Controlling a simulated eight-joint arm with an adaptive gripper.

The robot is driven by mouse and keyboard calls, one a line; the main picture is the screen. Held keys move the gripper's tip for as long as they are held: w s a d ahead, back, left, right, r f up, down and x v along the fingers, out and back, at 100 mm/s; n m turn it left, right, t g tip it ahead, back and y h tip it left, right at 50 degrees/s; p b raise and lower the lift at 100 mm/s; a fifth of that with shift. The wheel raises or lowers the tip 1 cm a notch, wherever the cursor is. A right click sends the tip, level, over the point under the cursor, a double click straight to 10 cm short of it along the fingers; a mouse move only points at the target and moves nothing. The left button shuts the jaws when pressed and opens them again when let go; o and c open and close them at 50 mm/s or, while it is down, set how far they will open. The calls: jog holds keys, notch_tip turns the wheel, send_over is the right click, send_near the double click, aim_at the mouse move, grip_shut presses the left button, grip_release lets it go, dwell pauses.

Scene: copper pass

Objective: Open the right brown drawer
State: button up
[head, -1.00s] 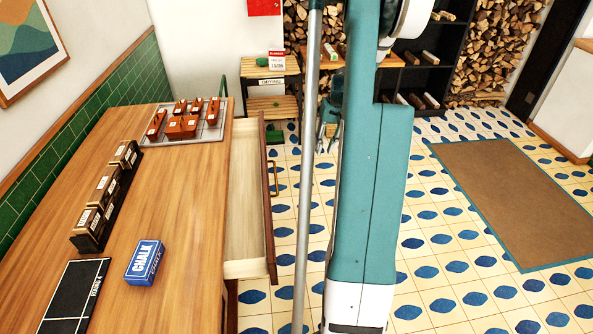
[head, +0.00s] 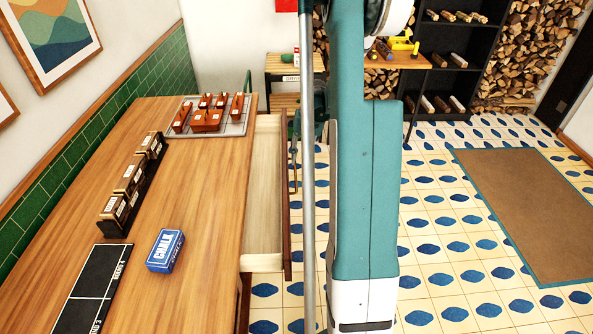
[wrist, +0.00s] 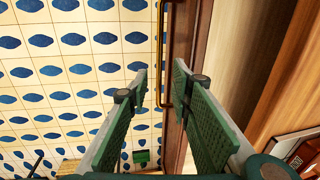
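The brown drawer (head: 264,190) stands pulled out from the right side of the wooden table, its pale, empty-looking inside showing. Its dark brown front (head: 287,215) faces right. In the wrist view the front (wrist: 192,45) runs up the picture, with the brass bar handle (wrist: 166,50) on its left side. My gripper (wrist: 158,82) is open, its green-padded fingers on either side of the handle's line in the picture. I cannot tell whether they touch it. In the head view my gripper (head: 294,150) is beside the drawer front, partly hidden by my arm.
On the table (head: 190,260) are a blue chalk box (head: 165,250), a black board (head: 95,290), a dark block rack (head: 132,185) and a tray (head: 178,131) of reddish-brown pieces. A wooden stand (head: 285,65) is behind.

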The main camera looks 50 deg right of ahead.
jog(key=shift+f, duration=0.1)
jog(key=shift+w+a+f+b, duration=0.15)
jog(key=shift+w+f+b, duration=0.1)
jog(key=shift+f, duration=1)
jog(key=shift+w+a+f+b, duration=0.1)
jog(key=shift+a+f+b, duration=0.15)
jog(key=shift+f, duration=1)
jog(key=shift+w+a+f+b, duration=0.1)
jog(key=shift+w+f+b, duration=0.15)
jog(key=shift+f, duration=1)
jog(key=shift+s, duration=0.1)
grip_shut()
